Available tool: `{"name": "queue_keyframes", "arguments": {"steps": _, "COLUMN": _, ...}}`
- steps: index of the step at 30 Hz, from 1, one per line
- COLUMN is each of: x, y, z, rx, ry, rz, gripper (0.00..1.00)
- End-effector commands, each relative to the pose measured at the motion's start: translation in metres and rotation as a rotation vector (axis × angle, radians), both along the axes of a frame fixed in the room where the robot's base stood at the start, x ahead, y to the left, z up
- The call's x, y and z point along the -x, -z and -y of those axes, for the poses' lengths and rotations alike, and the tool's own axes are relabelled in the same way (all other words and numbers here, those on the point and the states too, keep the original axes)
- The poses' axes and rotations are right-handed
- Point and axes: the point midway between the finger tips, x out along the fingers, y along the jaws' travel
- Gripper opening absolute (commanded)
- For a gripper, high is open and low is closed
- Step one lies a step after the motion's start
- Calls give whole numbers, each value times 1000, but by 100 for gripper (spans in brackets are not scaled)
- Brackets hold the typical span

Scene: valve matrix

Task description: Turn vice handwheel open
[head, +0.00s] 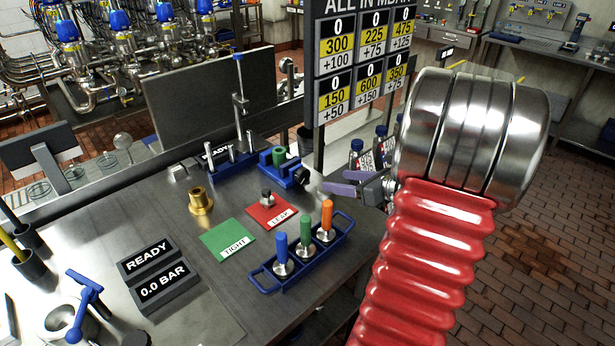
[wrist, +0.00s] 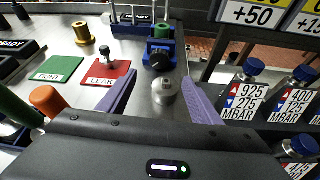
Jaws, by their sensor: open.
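The blue vice (head: 283,175) stands at the bench's right edge and holds a green piece (head: 279,155). Its dark round handwheel (head: 302,177) faces my gripper. My gripper (head: 335,184) is open, with purple fingers just right of the handwheel. In the wrist view the vice (wrist: 158,47) is straight ahead, its black handwheel (wrist: 160,62) just beyond the open fingers of my gripper (wrist: 160,80). A silver rounded part (wrist: 167,91) lies between the fingers; I cannot tell what it belongs to. No finger clearly touches the handwheel.
A blue rack (head: 300,252) with blue, green and orange handles stands in front of the vice. A green TIGHT card (head: 228,240), a red LEAK card (head: 270,212) and a brass fitting (head: 200,201) lie left. Labelled bottles (wrist: 243,92) stand right, below a score board (head: 365,60).

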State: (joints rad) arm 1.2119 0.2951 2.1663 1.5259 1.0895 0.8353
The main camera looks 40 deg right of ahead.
Motion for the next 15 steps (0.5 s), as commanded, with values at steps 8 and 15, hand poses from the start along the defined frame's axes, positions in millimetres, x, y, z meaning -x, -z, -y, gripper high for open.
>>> {"name": "queue_keyframes", "arguments": {"steps": 8, "x": -1, "y": -1, "z": -1, "rx": -38, "ry": 11, "rz": 3, "gripper": 58}}
{"name": "queue_keyframes", "arguments": {"steps": 15, "x": -4, "y": 0, "z": -1, "rx": -37, "ry": 10, "rz": 3, "gripper": 58}}
